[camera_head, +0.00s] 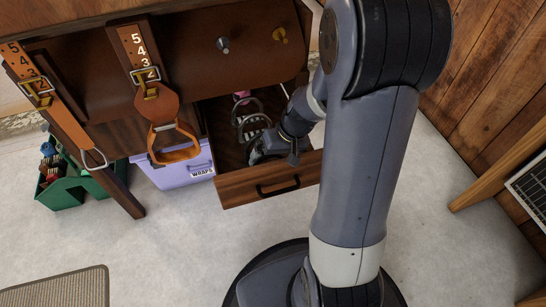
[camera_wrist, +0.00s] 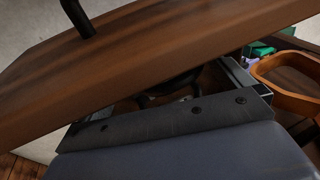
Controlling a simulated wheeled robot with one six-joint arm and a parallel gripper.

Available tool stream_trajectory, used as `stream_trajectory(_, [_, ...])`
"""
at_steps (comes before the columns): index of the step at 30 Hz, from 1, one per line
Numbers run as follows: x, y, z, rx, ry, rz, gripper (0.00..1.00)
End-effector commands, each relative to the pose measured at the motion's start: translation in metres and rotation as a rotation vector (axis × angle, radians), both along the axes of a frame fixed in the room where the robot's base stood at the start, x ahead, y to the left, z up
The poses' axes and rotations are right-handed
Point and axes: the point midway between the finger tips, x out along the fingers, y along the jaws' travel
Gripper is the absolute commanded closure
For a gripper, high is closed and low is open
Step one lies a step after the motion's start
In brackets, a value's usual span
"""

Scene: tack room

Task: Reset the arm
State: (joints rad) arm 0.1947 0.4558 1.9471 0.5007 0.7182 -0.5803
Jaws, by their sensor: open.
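My arm comes down from the upper right, and my gripper (camera_head: 264,148) is at the open wooden drawer (camera_head: 262,186), just behind its front panel. My gripper is open, and I see nothing between its fingers. In the wrist view my gripper (camera_wrist: 168,100) shows as a dark bar with finger parts close under the drawer front (camera_wrist: 120,68). Whether it touches the drawer is hidden. Metal stirrup irons (camera_head: 251,122) lie in the drawer behind my gripper, with a small pink thing (camera_head: 241,96) farther back.
A saddle rack (camera_head: 190,60) with hanging leather straps (camera_head: 133,52) and an orange stirrup (camera_head: 174,154) is above and left of the drawer. A lilac WRAPS box (camera_head: 178,172) and green caddy (camera_head: 70,188) stand on the floor. Open floor (camera_head: 170,250) lies in front.

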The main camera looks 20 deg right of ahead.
Motion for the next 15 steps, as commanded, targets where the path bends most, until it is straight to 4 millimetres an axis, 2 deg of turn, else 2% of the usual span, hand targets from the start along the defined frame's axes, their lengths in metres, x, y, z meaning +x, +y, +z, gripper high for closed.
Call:
stream_trajectory(1, [-0.001, -0.004, 0.023, -0.001, -0.006, -0.003, 0.0])
stream_trajectory(6, [-0.008, -0.014, 0.056, -0.002, -0.008, -0.003, 0.0])
stream_trajectory(10, [-0.011, -0.02, 0.075, -0.001, -0.005, -0.003, 0.0])
stream_trajectory(15, [-0.014, -0.024, 0.088, -0.001, -0.004, -0.001, 0.0])
